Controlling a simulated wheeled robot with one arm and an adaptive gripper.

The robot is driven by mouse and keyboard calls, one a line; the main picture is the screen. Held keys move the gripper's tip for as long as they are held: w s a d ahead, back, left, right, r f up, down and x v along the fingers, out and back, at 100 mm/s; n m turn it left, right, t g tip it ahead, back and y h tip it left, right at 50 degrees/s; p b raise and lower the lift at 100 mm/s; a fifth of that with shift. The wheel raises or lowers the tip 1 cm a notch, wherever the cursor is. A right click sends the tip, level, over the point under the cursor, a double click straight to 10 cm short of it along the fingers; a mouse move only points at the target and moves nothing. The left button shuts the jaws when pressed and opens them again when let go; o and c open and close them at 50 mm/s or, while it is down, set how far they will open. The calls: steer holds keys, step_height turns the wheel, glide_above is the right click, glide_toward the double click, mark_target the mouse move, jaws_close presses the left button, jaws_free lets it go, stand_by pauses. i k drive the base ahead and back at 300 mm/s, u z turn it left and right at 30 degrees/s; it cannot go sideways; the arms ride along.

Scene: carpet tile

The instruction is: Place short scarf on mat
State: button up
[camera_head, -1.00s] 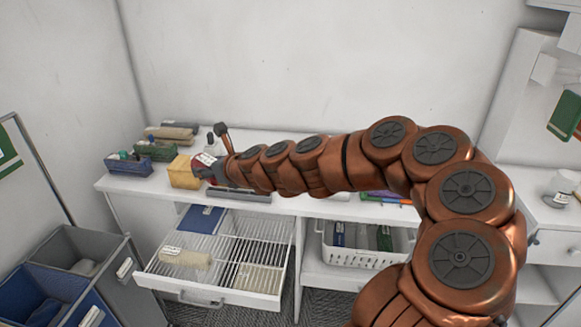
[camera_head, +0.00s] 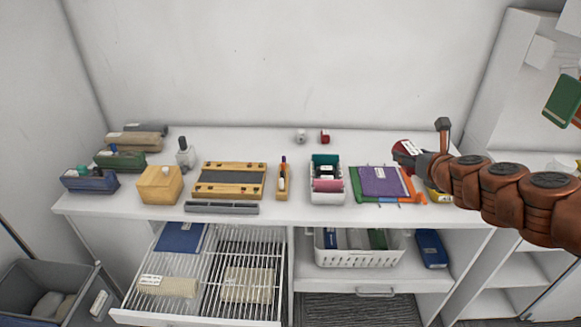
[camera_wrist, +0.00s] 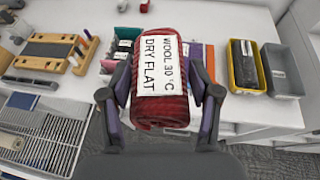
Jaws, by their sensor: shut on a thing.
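My gripper (camera_head: 424,160) is shut on a red ribbed knit roll (camera_wrist: 172,108) with a white label reading "WOOL 30°C DRY FLAT"; it looks like the scarf. The roll also shows at the gripper's tip in the head view (camera_head: 401,147), above the right part of the table. In the wrist view, my gripper (camera_wrist: 161,92) has one finger on each side of the roll. A purple sheet (camera_head: 381,181) lies on green and orange sheets on the table, left of the gripper. I cannot tell whether one of these is the mat.
A yellow tray (camera_wrist: 238,74) and a grey tray (camera_wrist: 283,72) stand at the table's right. A wooden frame (camera_head: 229,193), a yellow block (camera_head: 160,185) and a white caddy (camera_head: 326,196) stand further left. An open wire drawer (camera_head: 212,296) juts out below. A white basket (camera_head: 360,259) sits beneath.

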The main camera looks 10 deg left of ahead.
mark_target(230, 177)
steer(key=z, duration=0.35)
steer(key=i, duration=1.6)
steer(key=u, duration=3.65)
